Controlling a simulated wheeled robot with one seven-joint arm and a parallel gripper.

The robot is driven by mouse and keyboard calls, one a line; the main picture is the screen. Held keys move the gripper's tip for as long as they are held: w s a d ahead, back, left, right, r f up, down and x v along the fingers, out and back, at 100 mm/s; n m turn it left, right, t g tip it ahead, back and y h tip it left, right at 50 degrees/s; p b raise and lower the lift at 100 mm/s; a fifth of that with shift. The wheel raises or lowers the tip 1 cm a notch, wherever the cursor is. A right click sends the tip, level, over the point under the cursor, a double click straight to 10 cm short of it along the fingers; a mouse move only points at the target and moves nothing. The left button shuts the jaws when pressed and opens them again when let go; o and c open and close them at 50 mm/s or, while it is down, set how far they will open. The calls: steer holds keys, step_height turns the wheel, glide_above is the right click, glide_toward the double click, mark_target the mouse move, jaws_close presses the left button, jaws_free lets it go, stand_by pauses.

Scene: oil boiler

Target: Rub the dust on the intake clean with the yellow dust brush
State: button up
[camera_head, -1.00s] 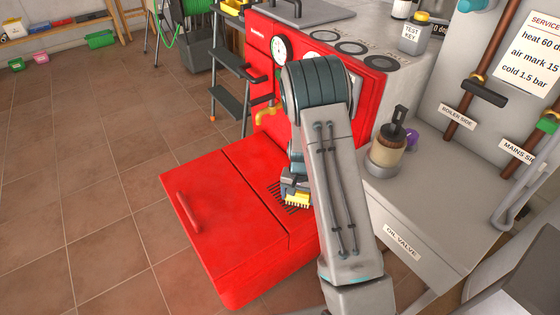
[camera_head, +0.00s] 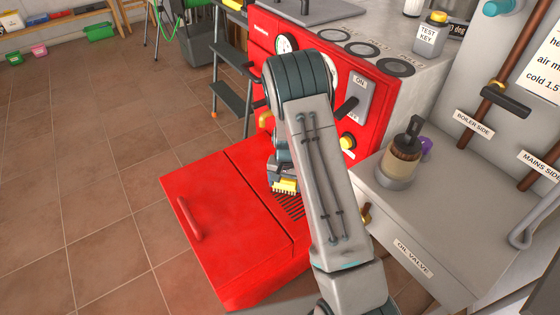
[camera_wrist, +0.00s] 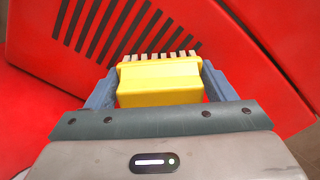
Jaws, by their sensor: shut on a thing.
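My gripper (camera_wrist: 158,88) is shut on the yellow dust brush (camera_wrist: 158,84), with one blue finger on each side of its block. The brush's pale bristles point away from my gripper, toward the dark slots of the intake (camera_wrist: 112,28) on the red surface. In the head view the brush (camera_head: 285,186) is at the upper edge of the slotted intake (camera_head: 290,207), on the red boiler's low front part. I cannot tell whether the bristles touch the surface. No dust is clearly visible on the slots. My arm hides part of the intake's right side.
The red boiler's upright front (camera_head: 360,83) with a gauge (camera_head: 284,44) and an oil lever (camera_head: 346,108) rises behind my arm. A grey counter (camera_head: 440,215) with an oil can (camera_head: 402,155) stands at right. Tiled floor (camera_head: 90,180) is clear at left.

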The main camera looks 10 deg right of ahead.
steer(key=shift+w+a, duration=0.15)
steer(key=shift+w, duration=0.2)
steer(key=shift+w+r+p, duration=0.25)
steer(key=shift+r+p, duration=0.05)
steer(key=shift+p, duration=0.1)
step_height(320, 180, up, 2)
steer(key=shift+r+p, duration=0.15)
steer(key=shift+p, duration=0.15)
steer(key=shift+s+r, duration=0.2)
steer(key=shift+r, duration=0.15)
steer(key=shift+r+p, duration=1.85)
steer(key=shift+r, duration=0.5)
